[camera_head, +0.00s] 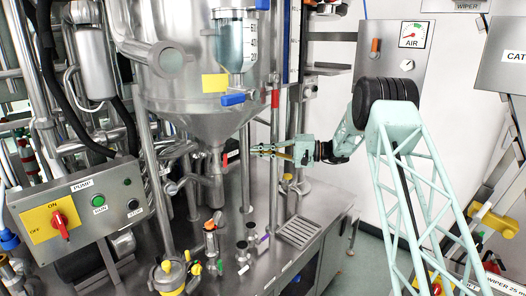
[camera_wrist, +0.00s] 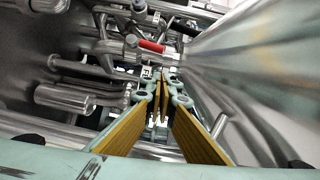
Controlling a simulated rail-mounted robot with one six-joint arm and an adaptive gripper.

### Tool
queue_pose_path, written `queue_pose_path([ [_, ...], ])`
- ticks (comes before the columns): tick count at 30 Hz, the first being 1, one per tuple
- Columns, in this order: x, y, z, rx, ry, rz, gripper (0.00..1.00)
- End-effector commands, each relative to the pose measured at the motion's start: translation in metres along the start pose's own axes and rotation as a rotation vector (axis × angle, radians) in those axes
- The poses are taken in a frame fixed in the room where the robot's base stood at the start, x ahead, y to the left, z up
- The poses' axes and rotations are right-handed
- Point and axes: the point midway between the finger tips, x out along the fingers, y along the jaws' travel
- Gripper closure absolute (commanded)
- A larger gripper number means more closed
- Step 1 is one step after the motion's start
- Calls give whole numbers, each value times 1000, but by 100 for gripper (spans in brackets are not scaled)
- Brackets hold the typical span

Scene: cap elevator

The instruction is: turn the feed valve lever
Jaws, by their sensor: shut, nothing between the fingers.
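A red-handled lever (camera_wrist: 152,46) shows in the wrist view among steel pipes, just left of the large steel cone. It appears to be the feed valve lever; I see no label on it. In the head view a small red part (camera_head: 225,158) shows beside the outlet under the hopper, left of my gripper. My gripper (camera_head: 256,150) reaches in from the right at the hopper's lower cone. It is shut and empty, with its tan pads (camera_wrist: 161,88) together in the wrist view. The fingertips point toward the red lever and look apart from it.
The steel hopper (camera_head: 190,90) stands close above and left of my gripper. A vertical pipe with a red band (camera_head: 275,98) stands near the fingers. A pump box (camera_head: 82,210) is at the left front. Small valves (camera_head: 212,235) stand on the steel deck below.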

Motion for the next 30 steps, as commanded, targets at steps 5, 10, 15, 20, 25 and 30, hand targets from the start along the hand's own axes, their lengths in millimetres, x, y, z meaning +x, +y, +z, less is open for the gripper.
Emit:
queue_pose_path([
  [5,24,0,0,0,-1,1,100],
  [10,43,-1,0,0,-1,0,100],
  [15,58,-1,2,0,-1,1,100],
  [20,68,-1,14,1,-1,1,100],
  [25,78,-1,23,0,-1,0,100],
  [30,82,0,28,0,0,0,100],
])
